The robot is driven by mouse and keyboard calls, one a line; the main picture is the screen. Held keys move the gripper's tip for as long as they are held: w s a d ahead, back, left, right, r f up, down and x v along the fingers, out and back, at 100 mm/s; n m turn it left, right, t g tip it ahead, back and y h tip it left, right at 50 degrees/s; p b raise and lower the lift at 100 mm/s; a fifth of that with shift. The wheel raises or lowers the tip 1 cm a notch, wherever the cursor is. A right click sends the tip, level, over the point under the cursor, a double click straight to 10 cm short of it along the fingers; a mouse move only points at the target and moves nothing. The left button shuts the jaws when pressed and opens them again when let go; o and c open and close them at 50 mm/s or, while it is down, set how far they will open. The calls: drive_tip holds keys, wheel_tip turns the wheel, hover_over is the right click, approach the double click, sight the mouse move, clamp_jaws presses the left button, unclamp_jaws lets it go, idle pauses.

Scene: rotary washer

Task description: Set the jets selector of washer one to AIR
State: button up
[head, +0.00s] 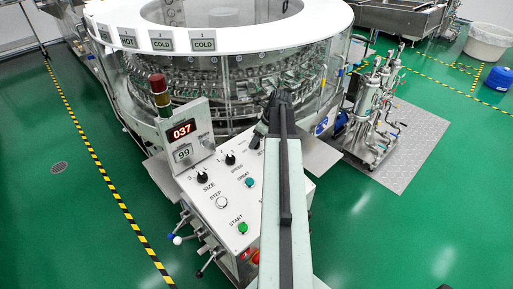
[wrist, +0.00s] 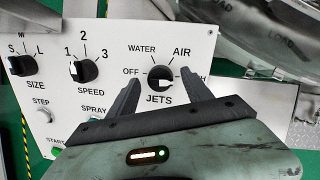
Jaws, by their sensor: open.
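The JETS selector (wrist: 160,78) is a round black knob on the white control panel (wrist: 125,50). Labels OFF, WATER and AIR are arranged around it, plus one at the right partly hidden, ending in H. A small white mark shows at the knob's lower left; I cannot tell surely which label it points to. My gripper (wrist: 160,80) is open, with one dark finger on each side of the knob in the picture. I cannot tell whether the fingers touch it. In the head view my arm covers the JETS area of the panel.
SPEED (wrist: 83,72) and SIZE (wrist: 22,66) knobs lie left of JETS. STEP, SPRAY and the green START button (head: 243,228) are lower on the panel. A display box (head: 184,135) with a beacon stands at its left. The rotary washer (head: 215,75) rises behind.

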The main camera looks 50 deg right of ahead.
drive_tip(key=shift+w+f, duration=0.2)
drive_tip(key=shift+f, duration=0.45)
drive_tip(key=shift+r, duration=0.15)
drive_tip(key=shift+c, duration=0.4)
clamp_jaws()
drive_tip(key=shift+n, duration=0.3)
drive_tip(key=n, duration=0.4)
drive_tip(key=shift+w+a+n+g, duration=0.1)
drive_tip(key=shift+n+g, duration=0.2)
drive_tip(key=shift+n, duration=0.1)
drive_tip(key=n+g, duration=0.1)
drive_tip(key=n, duration=0.4)
drive_tip(key=shift+y+p, duration=0.3)
drive_tip(key=shift+p, duration=0.1)
drive_tip(key=shift+n, duration=0.4)
